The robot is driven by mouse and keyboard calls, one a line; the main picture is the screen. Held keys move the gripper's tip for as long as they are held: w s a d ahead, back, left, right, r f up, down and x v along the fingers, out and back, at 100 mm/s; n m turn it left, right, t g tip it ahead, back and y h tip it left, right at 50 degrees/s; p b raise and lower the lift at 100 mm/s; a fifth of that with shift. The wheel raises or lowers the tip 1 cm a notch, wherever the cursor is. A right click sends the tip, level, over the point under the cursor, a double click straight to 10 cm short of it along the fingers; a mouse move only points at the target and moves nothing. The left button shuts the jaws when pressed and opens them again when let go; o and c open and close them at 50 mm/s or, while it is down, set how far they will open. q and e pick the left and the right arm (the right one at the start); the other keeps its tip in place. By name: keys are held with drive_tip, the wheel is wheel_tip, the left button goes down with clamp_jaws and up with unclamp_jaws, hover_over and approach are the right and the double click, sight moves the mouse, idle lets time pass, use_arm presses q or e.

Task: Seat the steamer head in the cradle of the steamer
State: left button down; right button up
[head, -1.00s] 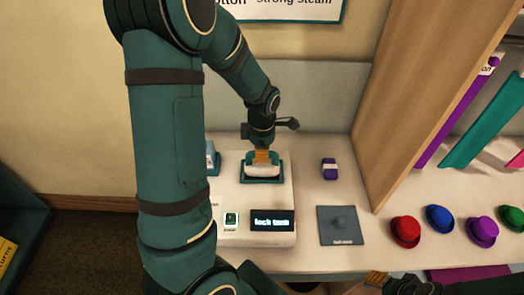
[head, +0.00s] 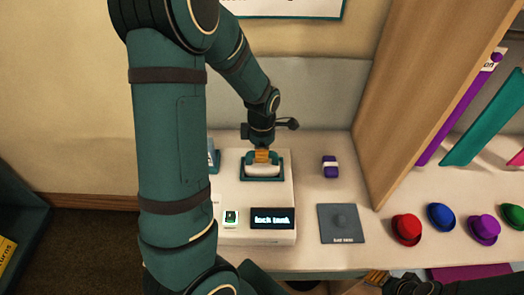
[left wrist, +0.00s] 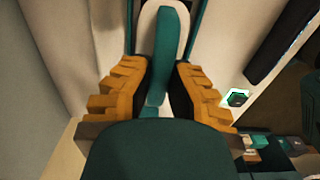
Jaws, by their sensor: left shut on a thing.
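The steamer (head: 228,200) is a pale box on the counter with a lit display (head: 272,218) reading "lock tank". Its teal cradle (head: 244,175) is on top. The white steamer head (head: 262,172) with a teal handle lies within the cradle's outline; whether it rests fully on the bottom is hard to tell. My left gripper (head: 262,156) is shut on the steamer head from above. In the left wrist view, the teal handle (left wrist: 166,50) runs between the orange fingers (left wrist: 158,95). My right gripper (head: 378,278) shows only partly at the bottom edge; its jaws are unclear.
A grey mat (head: 341,224) and a purple bottle-like item (head: 330,167) lie right of the steamer. A wooden partition (head: 430,100) stands beyond them. Several small hats, including a red one (head: 406,228), sit at the right. A back panel (head: 310,97) closes the rear.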

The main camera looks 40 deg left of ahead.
use_arm(q)
drive_tip(key=c, duration=1)
unclamp_jaws()
wheel_tip(320, 180, up, 12)
drive_tip(key=shift+r, duration=0.1)
